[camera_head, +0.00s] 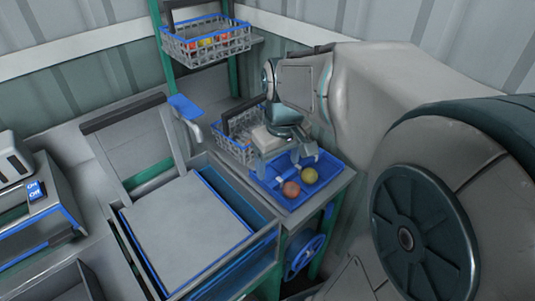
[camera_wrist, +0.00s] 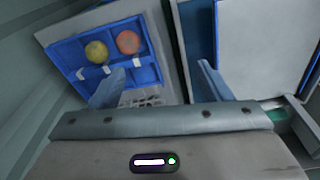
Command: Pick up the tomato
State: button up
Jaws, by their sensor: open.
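A red tomato (camera_head: 291,189) and a yellow one (camera_head: 309,175) lie in a blue divided tray (camera_head: 264,186) on a small grey stand. In the wrist view the red tomato (camera_wrist: 128,42) and the yellow one (camera_wrist: 96,52) sit side by side in separate compartments of the blue tray (camera_wrist: 66,52). My gripper (camera_head: 298,156) is above the back part of the tray, open and empty. In the wrist view the fingers of my gripper (camera_wrist: 160,82) are spread apart, and both tomatoes are beyond the left finger, clear of the jaws.
A large bin with a flat grey top (camera_head: 185,235) stands left of the tray. A wire basket (camera_head: 235,148) is behind my gripper. Another wire basket (camera_head: 206,45) with red and yellow produce hangs higher up. A scale-like device (camera_head: 35,190) stands at the far left.

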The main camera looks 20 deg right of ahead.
jog(key=n+g+b, duration=0.1)
send_over(291, 184)
notch_tip(291, 184, down, 2)
jog(key=f, duration=0.1)
notch_tip(291, 184, down, 13)
jog(key=shift+f, duration=0.15)
jog(key=c, duration=0.8)
